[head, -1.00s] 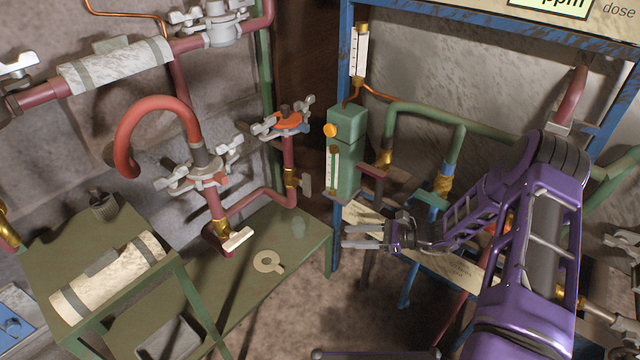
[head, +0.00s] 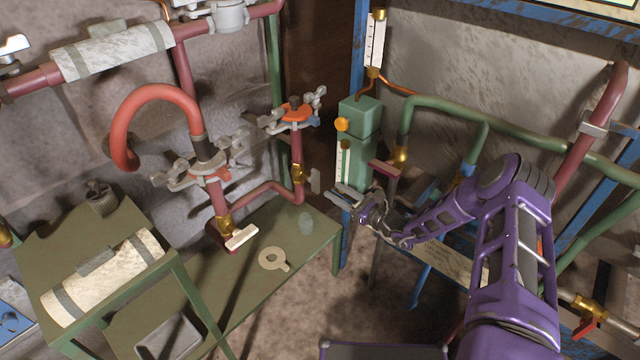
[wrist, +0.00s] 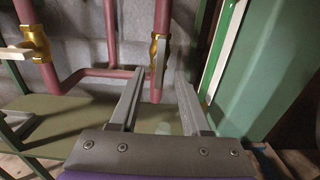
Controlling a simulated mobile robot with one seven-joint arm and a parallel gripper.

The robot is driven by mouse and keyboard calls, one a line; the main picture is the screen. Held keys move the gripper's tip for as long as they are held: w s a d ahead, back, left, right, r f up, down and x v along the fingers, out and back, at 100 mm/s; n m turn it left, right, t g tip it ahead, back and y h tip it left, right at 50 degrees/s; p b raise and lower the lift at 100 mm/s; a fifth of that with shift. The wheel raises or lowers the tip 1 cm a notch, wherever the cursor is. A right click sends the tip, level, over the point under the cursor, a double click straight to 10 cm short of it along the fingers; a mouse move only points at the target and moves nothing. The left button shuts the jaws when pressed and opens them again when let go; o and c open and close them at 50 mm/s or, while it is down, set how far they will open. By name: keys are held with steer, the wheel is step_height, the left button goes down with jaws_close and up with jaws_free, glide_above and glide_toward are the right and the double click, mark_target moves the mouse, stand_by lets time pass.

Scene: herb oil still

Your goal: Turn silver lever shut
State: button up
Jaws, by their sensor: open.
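The silver lever (head: 315,181) is a short grey handle on a brass valve (head: 298,174) in the vertical red pipe above the green bench. It stands upright, roughly in line with that pipe. In the wrist view the silver lever (wrist: 160,62) shows just beyond and between my fingertips, beside its brass valve (wrist: 153,48). My gripper (head: 340,195) is open and empty, to the right of the lever and slightly lower in the head view. In the wrist view my gripper's fingers (wrist: 160,75) point toward the lever, with no contact visible.
A cream-handled valve (head: 241,237) is on the pipe to the left. The green box (head: 358,118) with a gauge and the blue frame post stand close to my gripper. A flat ring (head: 272,258) and a small cup (head: 306,223) lie on the green bench (head: 255,290).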

mark_target(319, 181)
steer(key=x, duration=0.7)
steer(key=shift+b, duration=0.35)
jaws_close()
